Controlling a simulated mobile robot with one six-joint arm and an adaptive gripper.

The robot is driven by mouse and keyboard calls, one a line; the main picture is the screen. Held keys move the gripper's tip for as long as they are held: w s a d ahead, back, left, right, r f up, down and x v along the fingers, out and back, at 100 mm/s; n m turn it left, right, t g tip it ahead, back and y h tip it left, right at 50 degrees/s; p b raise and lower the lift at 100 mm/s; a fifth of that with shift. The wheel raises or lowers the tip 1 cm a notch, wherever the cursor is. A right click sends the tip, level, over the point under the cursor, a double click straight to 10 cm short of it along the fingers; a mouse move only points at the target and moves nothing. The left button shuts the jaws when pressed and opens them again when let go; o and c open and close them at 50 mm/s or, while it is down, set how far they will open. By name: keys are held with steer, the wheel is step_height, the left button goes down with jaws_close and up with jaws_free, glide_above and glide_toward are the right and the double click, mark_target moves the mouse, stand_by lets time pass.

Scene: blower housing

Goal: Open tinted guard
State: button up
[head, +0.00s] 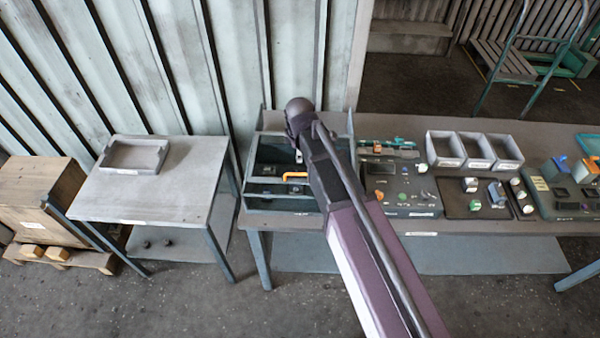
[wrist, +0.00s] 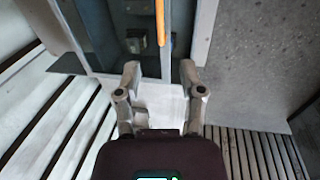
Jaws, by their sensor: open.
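The blower housing (head: 250,196) is a grey-blue open box at the left end of the long bench. A short orange handle (head: 295,176) shows inside it, beside dark panels. I cannot clearly make out which surface is the tinted guard. In the wrist view the orange handle (wrist: 160,22) appears as a thin upright bar at the top centre, along a pale edge. My gripper (wrist: 160,82) is open and empty, its two fingertips apart below the lower end of the orange bar.
Right of the housing, the bench (head: 430,241) carries control panels and a grey three-bin tray (head: 475,162). A side table (head: 140,190) with a shallow tray (head: 133,170) stands at left, near a wooden crate (head: 38,200). A ribbed wall (head: 250,60) rises close behind the housing.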

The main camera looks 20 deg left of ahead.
mark_target(300, 174)
steer(key=shift+w+a+f+b, duration=0.1)
steer(key=shift+w+f+b, duration=0.3)
steer(key=shift+f+b, duration=1.7)
steer(key=shift+w+a+f+b, duration=0.1)
steer(key=shift+w+f+b, duration=0.35)
steer(key=shift+f+b, duration=1.65)
steer(key=shift+w+a+f+b, duration=0.1)
steer(key=shift+w+f+b, duration=0.3)
steer(key=shift+f+b, duration=1.7)
steer(key=shift+f, duration=0.1)
jaws_close()
